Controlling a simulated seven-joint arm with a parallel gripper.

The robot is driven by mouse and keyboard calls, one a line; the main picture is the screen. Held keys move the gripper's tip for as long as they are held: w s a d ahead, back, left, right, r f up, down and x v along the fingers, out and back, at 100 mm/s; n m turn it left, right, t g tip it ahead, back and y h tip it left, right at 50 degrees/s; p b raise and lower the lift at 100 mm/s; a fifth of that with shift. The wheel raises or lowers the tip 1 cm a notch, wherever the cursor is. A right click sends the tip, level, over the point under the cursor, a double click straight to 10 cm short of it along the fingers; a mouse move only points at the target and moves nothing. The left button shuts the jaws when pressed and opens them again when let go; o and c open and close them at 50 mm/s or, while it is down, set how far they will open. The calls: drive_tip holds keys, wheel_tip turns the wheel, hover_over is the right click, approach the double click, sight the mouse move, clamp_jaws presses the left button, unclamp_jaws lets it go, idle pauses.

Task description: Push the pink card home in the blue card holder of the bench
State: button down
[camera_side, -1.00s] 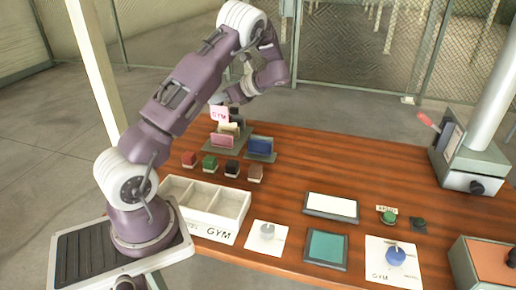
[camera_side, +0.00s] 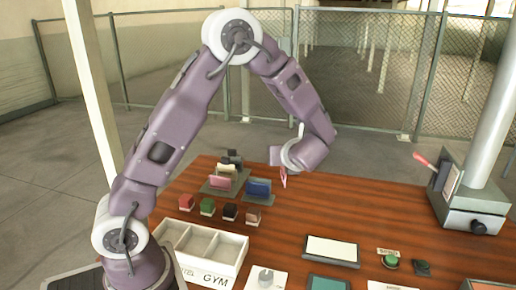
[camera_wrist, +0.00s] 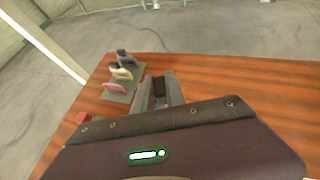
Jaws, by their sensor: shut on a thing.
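The pink card (camera_side: 283,179) hangs in my gripper (camera_side: 285,169) in the side view, edge-on and roughly upright. The gripper is shut on it. The blue card holder (camera_side: 258,188) stands on a dark base on the bench (camera_side: 345,205), a little left of the card. The card appears above the bench and apart from the holder; its exact height is unclear.
A pink holder (camera_side: 220,183) with cream and dark holders behind it stands left of the blue one. Several small coloured blocks (camera_side: 207,206) sit in front, then a divided white tray (camera_side: 228,254). The bench right of the gripper is clear up to a lever press (camera_side: 468,200).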

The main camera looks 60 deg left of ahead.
drive_tip(key=s+d+m+t+h, duration=0.1)
drive_tip(key=d+m+t, duration=0.15)
drive_tip(key=d, duration=0.55)
drive_tip(key=s+a+f+n+g, duration=0.2)
drive_tip(key=s+a+n+g, duration=0.1)
drive_tip(key=s+n+g, duration=0.35)
drive_tip(key=s+a+f+n+g, duration=0.3)
drive_tip(key=s+n+g, duration=0.3)
drive_tip(key=s, duration=0.1)
drive_tip(key=s+d+f+n+g+h, duration=0.2)
drive_tip(key=s+d+n+g+h, duration=0.4)
drive_tip(key=n+h, duration=0.7)
drive_tip(key=w+a+r+n+t+h, duration=0.1)
drive_tip(key=w+a+n+t+h, duration=0.2)
drive_tip(key=w+n+t+h, duration=0.95)
drive_tip(key=w+a+r+n+t+y, duration=0.2)
drive_tip(key=w+a+n+t+y, duration=0.1)
drive_tip(key=a+n, duration=0.4)
drive_tip(key=w+a+r+n+t+y, duration=0.3)
drive_tip(key=a+n+t, duration=0.1)
drive_tip(key=a+n, duration=0.3)
drive_tip(key=shift+a+r+y, duration=0.25)
drive_tip(key=shift+a+y, duration=0.1)
drive_tip(key=shift+a, duration=0.85)
